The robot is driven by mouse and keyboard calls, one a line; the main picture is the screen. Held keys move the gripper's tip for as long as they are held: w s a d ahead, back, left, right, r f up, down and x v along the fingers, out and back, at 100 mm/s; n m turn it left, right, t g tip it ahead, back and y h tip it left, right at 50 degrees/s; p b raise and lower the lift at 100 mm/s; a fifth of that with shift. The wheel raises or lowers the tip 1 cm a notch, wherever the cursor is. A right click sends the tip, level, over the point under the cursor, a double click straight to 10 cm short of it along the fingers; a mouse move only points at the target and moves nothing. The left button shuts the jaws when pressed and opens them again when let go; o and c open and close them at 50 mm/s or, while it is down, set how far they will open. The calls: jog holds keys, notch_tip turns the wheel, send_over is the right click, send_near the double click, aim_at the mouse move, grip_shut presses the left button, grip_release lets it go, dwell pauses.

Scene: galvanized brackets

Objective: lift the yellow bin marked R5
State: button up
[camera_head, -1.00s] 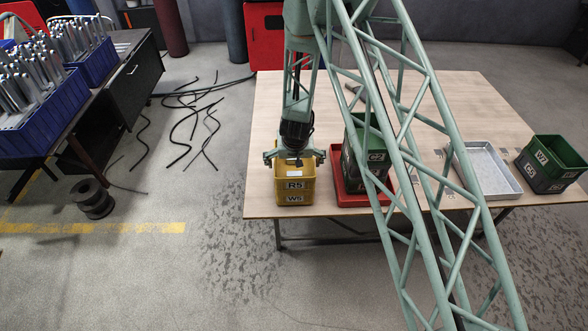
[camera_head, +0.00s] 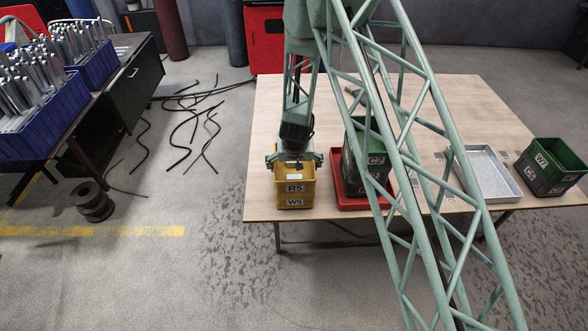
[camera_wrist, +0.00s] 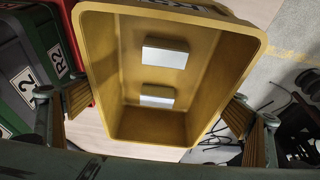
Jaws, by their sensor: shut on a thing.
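The yellow bin marked R5 (camera_head: 295,188) sits upright on top of another yellow bin, marked W5 (camera_head: 294,203), near the table's front left edge. My gripper (camera_head: 295,161) is above and around the R5 bin, its fingers shut on two opposite sides. In the wrist view the R5 bin (camera_wrist: 150,122) fills the space between the ribbed finger pads; its inside shows two pale patches. I see no clear gap between the two yellow bins.
Right of the yellow bins, a red tray (camera_head: 350,202) holds stacked green bins (camera_head: 376,160), partly hidden by my arm. Further right are a grey metal tray (camera_head: 487,175) and more green bins (camera_head: 549,168). The wooden table (camera_head: 275,110) is clear behind the yellow bins.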

notch_tip(320, 180, up, 10)
jog(key=p, duration=0.3)
dwell(0.3)
dwell(0.6)
